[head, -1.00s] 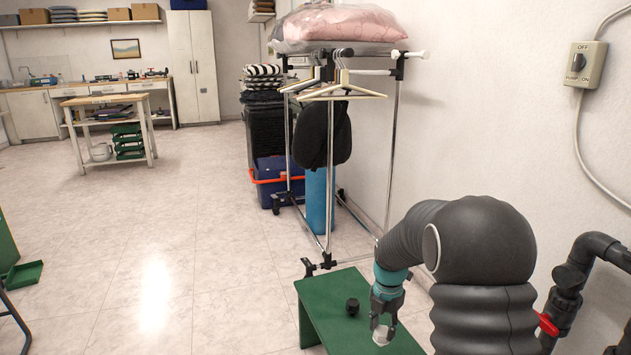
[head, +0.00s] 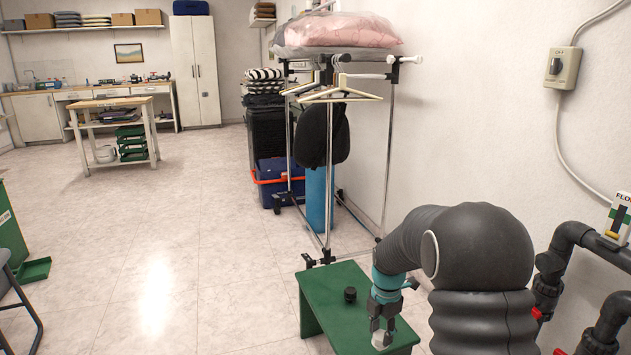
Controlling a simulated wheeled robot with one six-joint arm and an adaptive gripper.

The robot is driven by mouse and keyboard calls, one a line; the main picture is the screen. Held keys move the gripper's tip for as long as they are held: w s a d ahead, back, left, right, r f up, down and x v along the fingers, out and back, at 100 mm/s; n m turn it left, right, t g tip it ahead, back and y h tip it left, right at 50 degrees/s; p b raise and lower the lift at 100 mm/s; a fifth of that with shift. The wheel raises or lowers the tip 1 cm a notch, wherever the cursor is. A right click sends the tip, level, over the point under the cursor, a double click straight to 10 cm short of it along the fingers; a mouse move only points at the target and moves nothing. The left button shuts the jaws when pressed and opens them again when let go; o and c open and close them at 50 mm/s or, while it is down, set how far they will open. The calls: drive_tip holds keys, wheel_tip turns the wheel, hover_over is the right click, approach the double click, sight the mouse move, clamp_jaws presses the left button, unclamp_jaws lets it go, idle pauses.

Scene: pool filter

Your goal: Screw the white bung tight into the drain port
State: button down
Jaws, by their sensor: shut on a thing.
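The white bung (head: 380,342) is between the fingertips of my gripper (head: 382,333), at the lower middle of the head view. My gripper is shut on it and points down over the near part of a green bench (head: 327,307). I cannot tell whether the bung touches the bench top. The fingers partly cover the bung. I cannot make out the drain port in this view.
A small black knob-like part (head: 350,295) stands on the bench, left of my gripper. Dark pipes (head: 552,262) with red handles run along the right wall. A clothes rack (head: 327,205) stands behind the bench. The floor to the left is open.

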sight(381, 338)
drive_tip(key=m, duration=0.3)
drive_tip(key=shift+w+f+m, duration=0.15)
drive_tip(key=shift+w+m, duration=0.05)
drive_tip(key=shift+m, duration=0.1)
drive_tip(key=m, duration=0.2)
drive_tip(key=f+m, duration=0.1)
drive_tip(key=m, duration=0.1)
drive_tip(key=shift+d+m, duration=0.1)
drive_tip(key=shift+m, duration=0.2)
drive_tip(key=m, duration=0.1)
drive_tip(key=f+m, duration=0.1)
drive_tip(key=m, duration=0.2)
drive_tip(key=shift+s+f+m, duration=0.25)
drive_tip(key=shift+m, duration=0.05)
drive_tip(key=m, duration=0.1)
drive_tip(key=f+m, duration=0.1)
drive_tip(key=m, duration=0.1)
drive_tip(key=shift+s+f, duration=0.1)
drive_tip(key=shift+s, duration=0.2)
drive_tip(key=s+a+f+m, duration=0.1)
drive_tip(key=s+f+m, duration=0.5)
drive_tip(key=f+m, duration=0.2)
drive_tip(key=shift+m, duration=0.4)
drive_tip(key=shift+s, duration=0.1)
